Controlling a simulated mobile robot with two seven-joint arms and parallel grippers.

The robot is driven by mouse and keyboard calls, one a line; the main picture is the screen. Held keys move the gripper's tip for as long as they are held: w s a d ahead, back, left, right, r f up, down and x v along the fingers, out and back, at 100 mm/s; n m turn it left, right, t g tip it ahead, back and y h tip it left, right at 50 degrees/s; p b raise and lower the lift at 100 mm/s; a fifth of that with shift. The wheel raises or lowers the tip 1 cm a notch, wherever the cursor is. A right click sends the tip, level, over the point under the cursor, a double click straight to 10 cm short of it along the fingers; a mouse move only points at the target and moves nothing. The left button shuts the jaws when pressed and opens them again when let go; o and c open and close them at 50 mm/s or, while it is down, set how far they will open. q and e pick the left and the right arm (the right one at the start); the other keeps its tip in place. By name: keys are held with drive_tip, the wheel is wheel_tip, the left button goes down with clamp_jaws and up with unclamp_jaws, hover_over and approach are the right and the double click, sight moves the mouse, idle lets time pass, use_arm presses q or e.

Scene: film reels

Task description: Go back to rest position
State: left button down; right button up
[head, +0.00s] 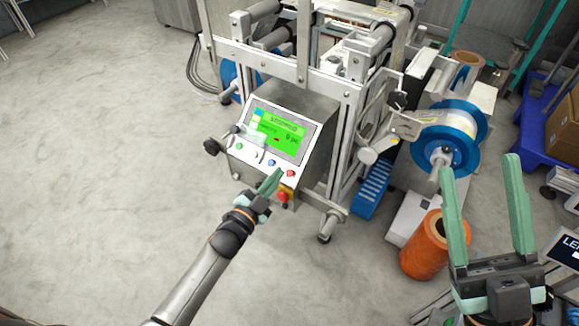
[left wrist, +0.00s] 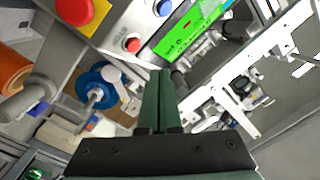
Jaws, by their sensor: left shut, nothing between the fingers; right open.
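My left gripper (head: 268,184) is shut and empty in the head view, in front of the lower part of the machine's control panel (head: 270,132). In the left wrist view its two green fingers (left wrist: 158,92) are together, with the panel beyond them. My right gripper (head: 487,185) is open and empty at the lower right of the head view, its green fingers pointing up and well apart. The panel has a lit green screen (head: 281,133), a row of small buttons and a red emergency button (head: 283,197), which also shows in the left wrist view (left wrist: 75,10).
The film machine (head: 345,130) fills the middle and top. A blue reel (head: 447,137) sits on its right side. An orange roll (head: 425,247) stands on the floor left of my right gripper. A blue cart (head: 540,130) with boxes is at the right. The floor at left is clear.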

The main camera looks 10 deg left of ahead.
use_arm(q)
drive_tip(key=shift+s+a+r+p, duration=0.2)
drive_tip(key=shift+s+r+p, duration=0.3)
drive_tip(key=shift+s+r, duration=0.15)
use_arm(e)
drive_tip(key=shift+r, duration=0.9)
